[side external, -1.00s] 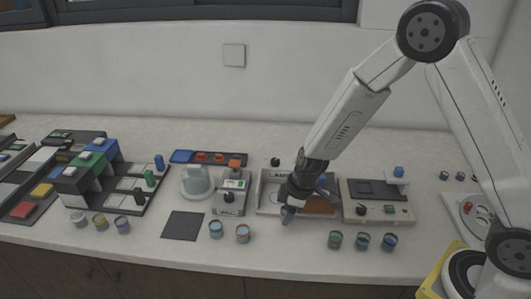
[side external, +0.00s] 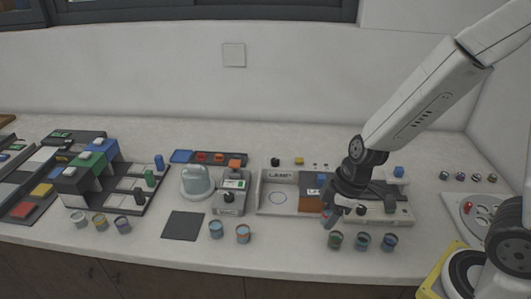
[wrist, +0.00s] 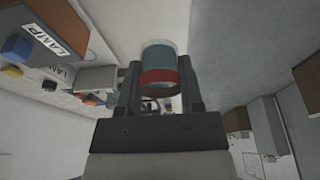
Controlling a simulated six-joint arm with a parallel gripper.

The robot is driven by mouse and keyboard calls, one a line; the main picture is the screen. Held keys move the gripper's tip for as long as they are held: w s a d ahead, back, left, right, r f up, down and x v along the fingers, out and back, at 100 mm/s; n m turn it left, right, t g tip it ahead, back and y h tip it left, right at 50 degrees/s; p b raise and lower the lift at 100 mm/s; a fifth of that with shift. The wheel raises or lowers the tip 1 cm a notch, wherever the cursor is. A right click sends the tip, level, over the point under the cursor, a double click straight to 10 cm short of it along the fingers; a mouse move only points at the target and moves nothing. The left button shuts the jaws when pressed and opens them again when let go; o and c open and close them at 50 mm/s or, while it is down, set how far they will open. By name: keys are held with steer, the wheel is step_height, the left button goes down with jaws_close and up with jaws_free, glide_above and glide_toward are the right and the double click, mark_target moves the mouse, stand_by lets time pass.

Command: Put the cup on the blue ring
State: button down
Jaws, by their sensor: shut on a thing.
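My gripper (side external: 331,214) is low over the right part of the bench, above the row of cups at the front. In the wrist view it is shut on a cup (wrist: 159,62) with a teal body and a red band, held between the two fingers. In the side view the held cup is small and hard to make out against the fingers. A thin bluish ring outline (side external: 278,198) is marked on the floor of the white LAMP tray, left of my gripper. Nothing stands on it.
An orange-brown block (side external: 311,202) fills the tray's right part. Three cups stand in front, including a green one (side external: 335,240); two more, including a blue one (side external: 216,229), stand left. A dark mat (side external: 183,226) is clear.

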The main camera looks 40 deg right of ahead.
steer(key=shift+s+d+r, duration=0.1)
steer(key=shift+s+r, duration=0.2)
steer(key=shift+s, duration=0.35)
steer(key=shift+w, duration=0.1)
steer(key=shift+w+d+r+n, duration=0.15)
steer(key=shift+w+n, duration=0.15)
steer(key=shift+w, duration=0.2)
steer(key=w+d+r+n+g, duration=0.1)
steer(key=w+d+n, duration=0.3)
steer(key=w, duration=0.3)
steer(key=shift+w+y, duration=0.35)
steer(key=shift+y, duration=0.05)
steer(key=shift+d, duration=0.1)
glide_above(279, 198)
steer(key=s, duration=0.1)
step_height(279, 198, down, 8)
steer(key=shift+f, duration=0.1)
steer(key=shift+w+f, duration=0.45)
steer(key=shift+f, duration=0.05)
